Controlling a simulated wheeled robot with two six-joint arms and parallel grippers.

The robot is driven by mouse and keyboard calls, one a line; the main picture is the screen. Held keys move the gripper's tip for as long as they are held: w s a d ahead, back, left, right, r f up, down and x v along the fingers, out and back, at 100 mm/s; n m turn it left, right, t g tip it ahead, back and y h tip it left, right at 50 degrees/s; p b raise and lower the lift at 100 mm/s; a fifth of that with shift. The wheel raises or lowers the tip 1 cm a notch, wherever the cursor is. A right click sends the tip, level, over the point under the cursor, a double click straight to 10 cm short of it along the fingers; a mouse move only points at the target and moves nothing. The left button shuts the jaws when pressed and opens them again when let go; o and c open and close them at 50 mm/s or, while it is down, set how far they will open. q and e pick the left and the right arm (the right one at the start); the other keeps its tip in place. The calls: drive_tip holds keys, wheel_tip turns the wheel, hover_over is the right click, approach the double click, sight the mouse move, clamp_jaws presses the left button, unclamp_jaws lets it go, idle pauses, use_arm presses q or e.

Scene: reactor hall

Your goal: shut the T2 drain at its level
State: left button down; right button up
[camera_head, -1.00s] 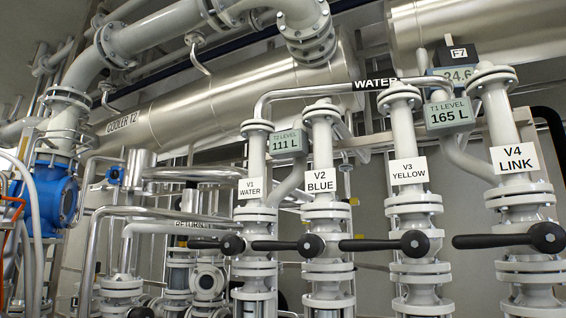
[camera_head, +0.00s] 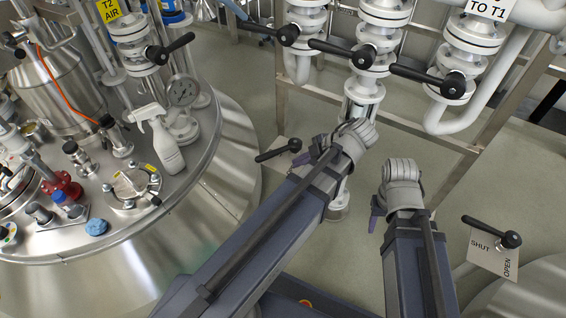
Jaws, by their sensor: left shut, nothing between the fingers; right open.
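A black lever handle (camera_head: 278,150) with a round hub sits over a pale plate, low beside the big steel tank at left; its pivot is at its right end. That tank carries a T2 AIR label (camera_head: 110,11), and I take this lever as its drain. My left gripper (camera_head: 308,158) is shut and empty, just right of the lever's hub in the picture; I cannot tell if they touch. My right gripper (camera_head: 376,214) is open and empty, apart from any handle. Another black lever (camera_head: 490,231) at lower right has a plate (camera_head: 488,258) reading SHUT and OPEN.
The steel tank (camera_head: 215,190) fills the left, with a spray bottle (camera_head: 160,140) and a blue cloth (camera_head: 97,227) on top. Valve levers (camera_head: 342,52) on upright pipes stand at the back. A steel frame (camera_head: 430,137) crosses behind my arms. Bare floor (camera_head: 250,215) shows between.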

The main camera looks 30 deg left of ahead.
sight(267, 157)
use_arm(q)
drive_tip(key=w+a+f+b, duration=0.2)
drive_tip(key=a+f+b, duration=0.4)
drive_tip(key=a, duration=0.3)
drive_tip(key=shift+a+f+b, duration=0.3)
drive_tip(key=shift+f, duration=0.1)
drive_tip(key=shift+s, duration=0.1)
drive_tip(key=shift+w+a+m+t, duration=0.25)
drive_tip(key=shift+a+m, duration=0.1)
drive_tip(key=shift+a, duration=0.2)
drive_tip(key=shift+w+a+m+t, duration=0.25)
drive_tip(key=shift+a+m, duration=0.1)
drive_tip(key=shift+a, duration=0.35)
drive_tip(key=shift+s, duration=0.15)
